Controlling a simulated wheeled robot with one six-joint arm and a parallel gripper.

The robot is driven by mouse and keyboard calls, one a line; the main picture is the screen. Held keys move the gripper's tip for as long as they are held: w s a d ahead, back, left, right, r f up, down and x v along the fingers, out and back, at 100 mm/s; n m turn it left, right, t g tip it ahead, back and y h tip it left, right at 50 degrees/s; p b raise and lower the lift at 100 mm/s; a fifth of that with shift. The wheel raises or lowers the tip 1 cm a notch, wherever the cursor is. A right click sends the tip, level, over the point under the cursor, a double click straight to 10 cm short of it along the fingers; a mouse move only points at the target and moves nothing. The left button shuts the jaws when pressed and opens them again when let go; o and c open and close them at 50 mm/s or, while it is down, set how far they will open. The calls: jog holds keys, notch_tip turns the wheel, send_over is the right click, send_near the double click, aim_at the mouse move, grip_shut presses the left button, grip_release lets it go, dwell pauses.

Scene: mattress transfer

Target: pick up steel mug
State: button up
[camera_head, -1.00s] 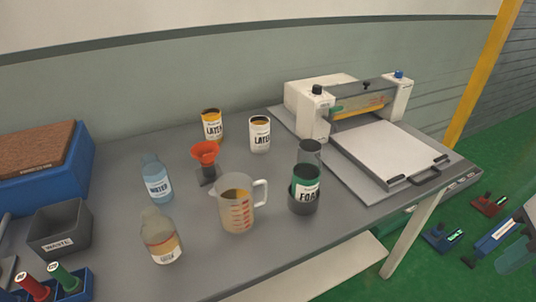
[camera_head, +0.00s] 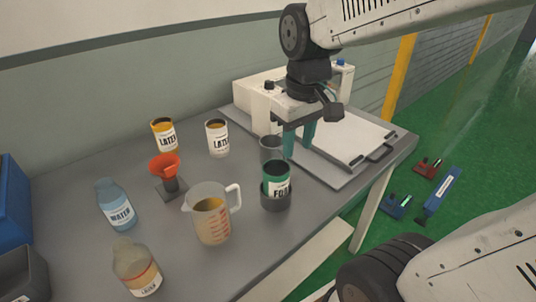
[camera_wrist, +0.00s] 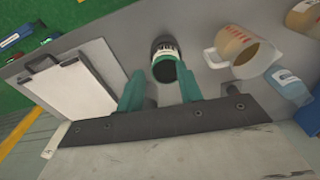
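A plain grey metal cylinder, which looks like the steel mug (camera_head: 268,146), stands upright on the table behind the green FOAM can (camera_head: 276,176). The can hides its lower part. My gripper (camera_head: 298,146) points down just right of the mug, with its two teal fingers apart and nothing seen between them. In the wrist view, my gripper (camera_wrist: 161,84) is open, and the FOAM can (camera_wrist: 165,64) shows just beyond the fingertips. I cannot clearly make out the mug there.
A measuring jug (camera_head: 211,222) stands left of the FOAM can. Two LATEX cans (camera_head: 217,138), a red funnel (camera_head: 166,166) on a stand and a water bottle (camera_head: 117,205) are farther left.

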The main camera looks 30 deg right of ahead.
jog(key=w+d+f+n, duration=0.1)
jog(key=w+d+f, duration=0.25)
jog(key=w, duration=0.35)
jog(key=n, duration=0.1)
send_over(285, 158)
notch_tip(285, 158, down, 7)
jog(key=shift+g, duration=0.4)
jog(key=f, duration=0.7)
jog(key=shift+w+d+f, duration=0.15)
jog(key=shift+w+f, duration=0.1)
jog(key=shift+f, duration=0.5)
jog(key=shift+c, duration=0.4)
grip_shut()
